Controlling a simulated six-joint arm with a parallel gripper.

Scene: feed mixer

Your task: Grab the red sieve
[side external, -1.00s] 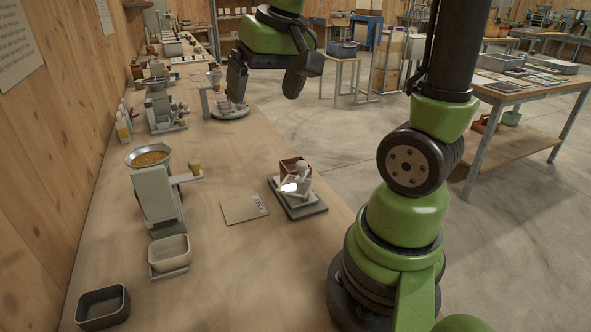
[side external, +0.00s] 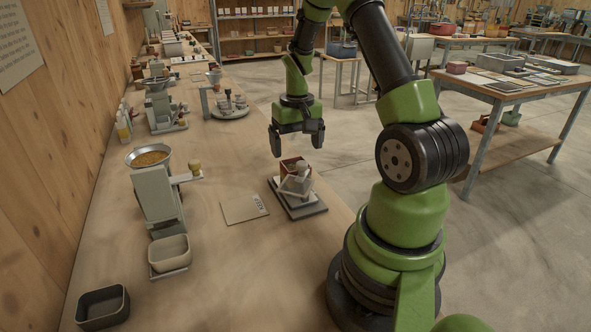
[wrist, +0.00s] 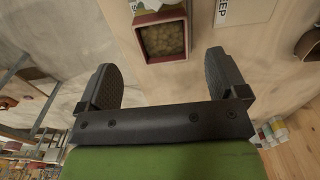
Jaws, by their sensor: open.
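A small red square-framed box, which looks like the red sieve (side external: 288,162), stands on a dark grey flat base (side external: 306,212) near the right edge of the bench. Pale grey parts stand in front of it and partly hide it in the side view. In the wrist view the red sieve (wrist: 168,59) shows at the top centre with tan granular stuff inside. My gripper (side external: 297,141) points down just above the red box, with its fingers spread wide and nothing between them. In the wrist view my gripper (wrist: 163,76) has one finger each side of the box's line, apart from it.
A grey mixer (side external: 158,198) with a grain-filled bowl (side external: 149,158) stands further left. A round stand (side external: 230,110) with small items sits behind. Bare bench lies between them.

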